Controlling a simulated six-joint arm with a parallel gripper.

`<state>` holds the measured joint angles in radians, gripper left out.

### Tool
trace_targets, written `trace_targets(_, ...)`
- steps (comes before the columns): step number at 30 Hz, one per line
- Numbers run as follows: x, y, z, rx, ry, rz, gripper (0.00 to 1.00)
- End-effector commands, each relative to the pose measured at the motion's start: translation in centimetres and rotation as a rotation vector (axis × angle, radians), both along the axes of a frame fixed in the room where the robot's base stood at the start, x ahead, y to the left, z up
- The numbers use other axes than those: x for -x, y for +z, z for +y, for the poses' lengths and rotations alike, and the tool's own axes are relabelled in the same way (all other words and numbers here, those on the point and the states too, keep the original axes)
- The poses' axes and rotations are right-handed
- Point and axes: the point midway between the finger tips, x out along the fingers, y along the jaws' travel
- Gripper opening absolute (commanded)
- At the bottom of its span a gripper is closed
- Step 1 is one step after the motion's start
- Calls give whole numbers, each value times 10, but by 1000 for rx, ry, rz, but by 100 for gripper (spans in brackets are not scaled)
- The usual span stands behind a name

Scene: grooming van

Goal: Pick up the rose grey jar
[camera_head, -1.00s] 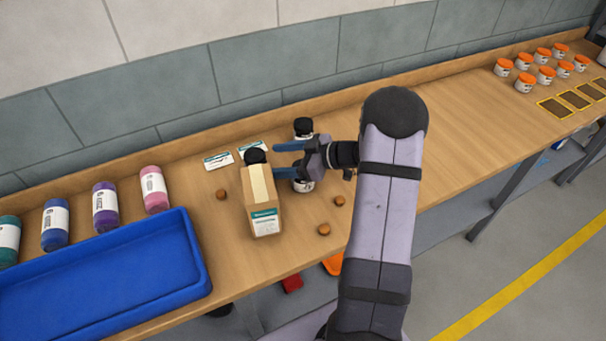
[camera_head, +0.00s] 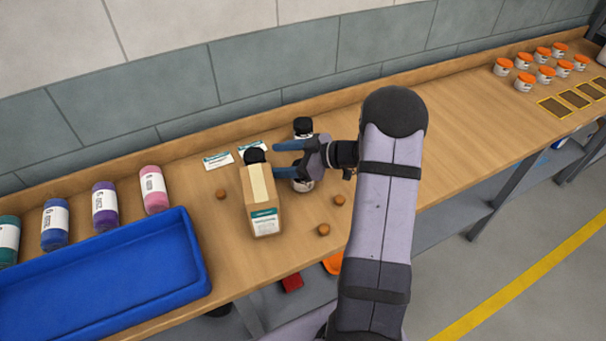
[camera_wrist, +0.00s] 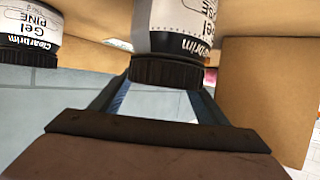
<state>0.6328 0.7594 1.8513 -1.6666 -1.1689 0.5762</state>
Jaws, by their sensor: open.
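I see no jar that is plainly rose grey. A white jar with a black cap and dark label band (camera_head: 303,186) stands on the bench, partly hidden behind my gripper (camera_head: 281,159). In the wrist view, which looks upside down, this jar (camera_wrist: 178,25) reads "Gel" and lies between the blue fingers. My gripper is open around it; I cannot tell whether a finger touches it. A second black-capped jar (camera_head: 255,156) is mostly hidden behind a cardboard box; a jar labelled "Clearbrim Gel PINE" (camera_wrist: 30,30) shows at the wrist view's left.
The cardboard box (camera_head: 262,195) stands close left of my fingers. Small brown balls (camera_head: 323,230) lie around. A blue tray (camera_head: 100,275) and several coloured bottles (camera_head: 154,190) are at left. Orange-lidded jars (camera_head: 525,82) stand far right. The bench between (camera_head: 450,110) is clear.

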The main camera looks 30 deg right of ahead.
Motion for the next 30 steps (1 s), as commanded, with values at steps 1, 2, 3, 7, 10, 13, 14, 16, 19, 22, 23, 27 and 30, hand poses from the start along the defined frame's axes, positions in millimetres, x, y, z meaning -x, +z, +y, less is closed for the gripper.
trace_targets(1, 0, 1, 1, -3, -1, -3, 68)
trace_targets(2, -1, 3, 2, -6, -3, -7, 68)
trace_targets(3, -2, 6, 3, -10, -6, -14, 68)
trace_targets(7, -8, 21, 11, -41, -30, -61, 68)
trace_targets(10, -15, 38, 17, -70, -70, -122, 68)
trace_targets(13, -24, 59, 20, -95, -133, -197, 68)
trace_targets(14, -26, 65, 20, -99, -157, -219, 68)
trace_targets(16, -31, 77, 20, -103, -215, -270, 68)
trace_targets(19, -35, 90, 14, -96, -315, -325, 68)
trace_targets(22, -32, 95, 4, -78, -428, -343, 68)
trace_targets(23, -30, 94, 1, -72, -464, -339, 68)
trace_targets(27, -10, 82, -14, -34, -630, -284, 68)
trace_targets(30, 14, 68, -25, 2, -742, -212, 68)
